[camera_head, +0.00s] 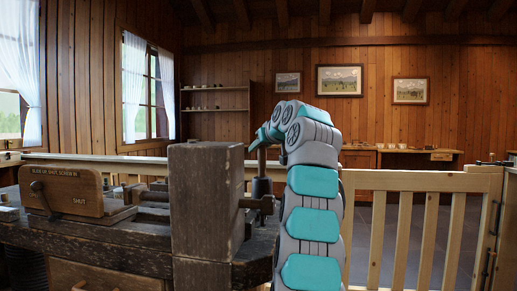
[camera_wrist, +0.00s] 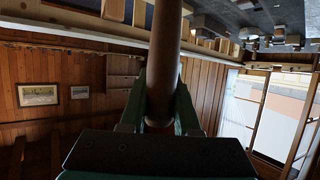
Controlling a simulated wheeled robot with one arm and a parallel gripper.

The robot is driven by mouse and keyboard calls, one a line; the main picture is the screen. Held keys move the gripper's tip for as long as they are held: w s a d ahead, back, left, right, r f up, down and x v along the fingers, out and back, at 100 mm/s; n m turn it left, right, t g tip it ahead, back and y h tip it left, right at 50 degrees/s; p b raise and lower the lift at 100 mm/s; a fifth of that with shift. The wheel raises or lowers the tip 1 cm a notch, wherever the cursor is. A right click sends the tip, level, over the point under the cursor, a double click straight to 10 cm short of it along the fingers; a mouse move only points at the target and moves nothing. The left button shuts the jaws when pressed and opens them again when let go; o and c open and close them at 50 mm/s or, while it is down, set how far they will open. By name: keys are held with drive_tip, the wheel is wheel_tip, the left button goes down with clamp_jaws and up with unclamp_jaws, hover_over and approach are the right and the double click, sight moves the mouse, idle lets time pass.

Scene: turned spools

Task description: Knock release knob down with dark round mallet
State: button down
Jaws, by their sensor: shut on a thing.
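My gripper (camera_head: 259,142) is shut on the handle of the dark round mallet (camera_head: 261,187), which hangs head down just right of the thick wooden post. In the wrist view, the brown handle (camera_wrist: 163,60) runs between the teal fingers of my gripper (camera_wrist: 160,105). A brown rod with a rounded end (camera_head: 266,204) juts out from the right of the post, close below the mallet head in the picture. I cannot tell whether it is the release knob, or whether the mallet touches it.
The worn workbench (camera_head: 110,238) carries the thick post (camera_head: 206,210) and a wooden block (camera_head: 65,192) with a crank and the word "SHUT". A pale wooden railing (camera_head: 415,182) runs behind. A shelf (camera_head: 215,110) stands at the back wall. The air above the bench's left part is clear.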

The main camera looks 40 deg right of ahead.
sight(259, 158)
wheel_tip(259, 158, down, 3)
drive_tip(key=shift+f+b, duration=0.1)
drive_tip(key=shift+b, duration=1.1)
drive_tip(key=shift+r, duration=0.25)
wheel_tip(259, 158, up, 3)
drive_tip(key=p, duration=0.3)
drive_tip(key=shift+r+p, duration=0.1)
drive_tip(key=shift+p, duration=0.3)
drive_tip(key=shift+f, duration=0.2)
wheel_tip(259, 158, down, 4)
drive_tip(key=b, duration=0.4)
drive_tip(key=shift+s+r, duration=0.1)
